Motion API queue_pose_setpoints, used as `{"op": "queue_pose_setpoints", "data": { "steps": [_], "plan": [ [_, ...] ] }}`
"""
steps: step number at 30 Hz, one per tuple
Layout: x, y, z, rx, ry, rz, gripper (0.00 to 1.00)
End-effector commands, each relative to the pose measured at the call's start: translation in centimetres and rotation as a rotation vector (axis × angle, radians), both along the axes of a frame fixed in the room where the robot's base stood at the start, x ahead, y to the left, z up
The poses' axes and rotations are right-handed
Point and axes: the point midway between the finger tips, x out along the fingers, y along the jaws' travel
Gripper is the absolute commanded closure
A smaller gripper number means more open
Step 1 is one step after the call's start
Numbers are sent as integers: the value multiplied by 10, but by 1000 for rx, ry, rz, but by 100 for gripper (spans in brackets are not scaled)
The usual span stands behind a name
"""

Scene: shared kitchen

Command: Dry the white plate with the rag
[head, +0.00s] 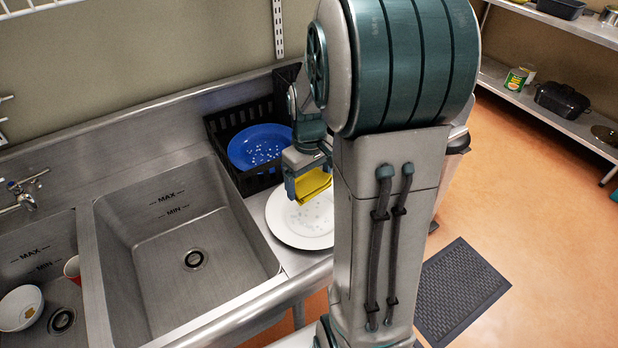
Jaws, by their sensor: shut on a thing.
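The white plate (290,232) lies flat on the steel drainboard right of the sink, with small droplets or specks on its surface. My gripper (306,182) is shut on a yellow rag (312,186) above the far part of the plate. The rag hangs folded between the fingers. I cannot tell whether its lower edge touches the plate. My arm hides the plate's right edge.
A black crate (222,124) behind the plate holds a blue plate (258,147) with droplets. The large sink basin (190,285) at left is empty. The left basin holds a bowl (20,306) and a red cup (72,268). Shelves (560,115) stand far right.

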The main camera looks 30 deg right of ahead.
Motion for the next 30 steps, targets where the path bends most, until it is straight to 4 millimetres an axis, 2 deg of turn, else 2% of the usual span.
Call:
{"op": "queue_pose_setpoints", "data": {
  "steps": [21,25,30],
  "plan": [
    [-89,0,57,0,-1,-2,38],
    [-97,0,60,0,0,-2,38],
    [-99,0,59,0,1,-1,38]
  ]
}}
